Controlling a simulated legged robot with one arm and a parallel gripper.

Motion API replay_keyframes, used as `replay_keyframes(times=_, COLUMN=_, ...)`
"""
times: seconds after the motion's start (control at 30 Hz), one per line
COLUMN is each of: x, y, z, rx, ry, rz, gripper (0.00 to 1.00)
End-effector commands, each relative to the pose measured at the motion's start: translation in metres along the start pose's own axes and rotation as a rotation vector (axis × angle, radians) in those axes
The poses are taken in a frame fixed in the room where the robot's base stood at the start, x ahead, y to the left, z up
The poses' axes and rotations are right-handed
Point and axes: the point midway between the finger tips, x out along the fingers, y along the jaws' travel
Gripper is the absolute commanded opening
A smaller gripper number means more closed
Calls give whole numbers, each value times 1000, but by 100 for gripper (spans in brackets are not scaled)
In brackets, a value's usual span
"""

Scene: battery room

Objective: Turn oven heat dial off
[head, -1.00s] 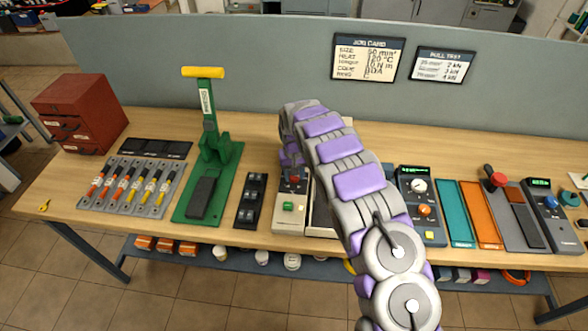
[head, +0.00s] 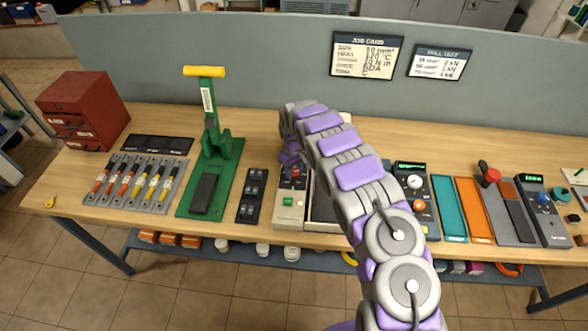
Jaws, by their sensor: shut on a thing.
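The oven (head: 288,223) is a low pale unit on the bench, with a control strip at its left and a dark part to the right, mostly hidden by my arm. A small red part, seemingly the heat dial (head: 296,174), shows at the back of the strip, above a green button (head: 288,201). My gripper (head: 292,170) points down at the end of my arm and is shut on the dial. The fingertips and the dial's mark are too small and covered to read its setting.
A green press (head: 211,150) with a yellow handle and a black switch strip (head: 251,196) stand left of the oven. A dark meter unit (head: 415,190), coloured trays and a red-knobbed device (head: 490,177) stand right. A grey partition (head: 250,95) closes the back.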

Motion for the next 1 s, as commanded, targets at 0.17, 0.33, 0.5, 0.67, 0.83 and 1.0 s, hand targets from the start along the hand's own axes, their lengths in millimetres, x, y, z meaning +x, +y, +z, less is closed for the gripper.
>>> replay_keyframes(times=0.17, x=-3, y=1, z=-3, rx=-2, ry=9, rz=4, gripper=13)
replay_keyframes(times=0.33, x=-3, y=1, z=-3, rx=-2, ry=9, rz=5, gripper=45)
replay_keyframes(times=0.5, x=-2, y=1, z=-2, rx=-1, ry=6, rz=3, gripper=61)
replay_keyframes(times=0.67, x=-1, y=1, z=-1, rx=-1, ry=4, rz=2, gripper=69)
replay_keyframes(times=0.83, x=-2, y=1, z=0, rx=-1, ry=3, rz=2, gripper=69)
replay_keyframes(times=1.0, x=-17, y=1, z=-1, rx=0, ry=6, rz=4, gripper=69)
